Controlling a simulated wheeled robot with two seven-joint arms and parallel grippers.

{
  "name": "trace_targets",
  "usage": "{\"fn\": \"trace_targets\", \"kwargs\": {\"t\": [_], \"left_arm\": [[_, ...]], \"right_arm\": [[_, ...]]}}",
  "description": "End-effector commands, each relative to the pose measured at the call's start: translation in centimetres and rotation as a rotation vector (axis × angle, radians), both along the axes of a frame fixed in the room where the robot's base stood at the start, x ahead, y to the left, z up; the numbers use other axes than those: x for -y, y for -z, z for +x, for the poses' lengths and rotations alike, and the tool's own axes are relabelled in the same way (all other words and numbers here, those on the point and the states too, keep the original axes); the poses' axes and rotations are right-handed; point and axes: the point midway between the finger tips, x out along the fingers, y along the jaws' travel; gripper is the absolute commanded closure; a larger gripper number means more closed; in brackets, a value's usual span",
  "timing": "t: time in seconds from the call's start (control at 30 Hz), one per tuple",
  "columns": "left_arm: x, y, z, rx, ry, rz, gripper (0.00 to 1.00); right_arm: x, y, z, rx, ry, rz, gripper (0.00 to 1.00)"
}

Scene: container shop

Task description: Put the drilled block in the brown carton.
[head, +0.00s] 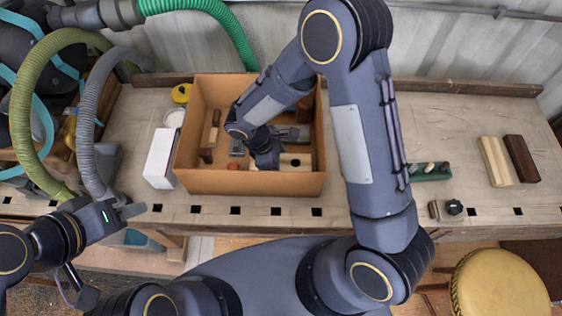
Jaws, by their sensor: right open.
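The brown carton (250,183) stands open on the workbench, left of centre. A pale wooden block with a dark round hole, which looks like the drilled block (301,161), lies inside it near the front right. My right gripper (277,149) reaches down into the carton, open, close beside the block's left end. I cannot tell whether they touch; the gripper and wrist hide part of the carton's inside. My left gripper (127,211) hangs at the bench's front edge, left of the carton and away from it. Its jaw opening is unclear.
The carton also holds brown wooden pieces (211,133) and small metal parts. A white box (161,158) stands against its left side. To the right are a green tray (431,172), a dark knob (454,207) and two wooden blocks (508,160). A yellow stool (500,283) stands in front.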

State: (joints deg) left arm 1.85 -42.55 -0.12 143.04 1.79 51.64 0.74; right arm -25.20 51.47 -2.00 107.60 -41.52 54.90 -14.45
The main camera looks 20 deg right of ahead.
Motion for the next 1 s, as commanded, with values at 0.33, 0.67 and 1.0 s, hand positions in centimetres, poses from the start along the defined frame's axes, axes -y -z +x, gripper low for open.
{"fn": "trace_targets", "kwargs": {"t": [0.33,0.67,1.0], "left_arm": [[0.0,-5.6,0.0,0.0,0.0,0.0,0.64],[0.0,-7.5,0.0,0.0,0.0,0.0,0.64],[0.0,-7.4,0.0,0.0,0.0,0.0,0.64]], "right_arm": [[-2.8,-7.6,0.8,0.002,-0.002,0.002,0.24],[-4.2,-10.5,1.2,0.001,0.0,0.002,0.24],[-1.9,-14.1,1.0,0.045,0.141,0.078,0.24]]}}
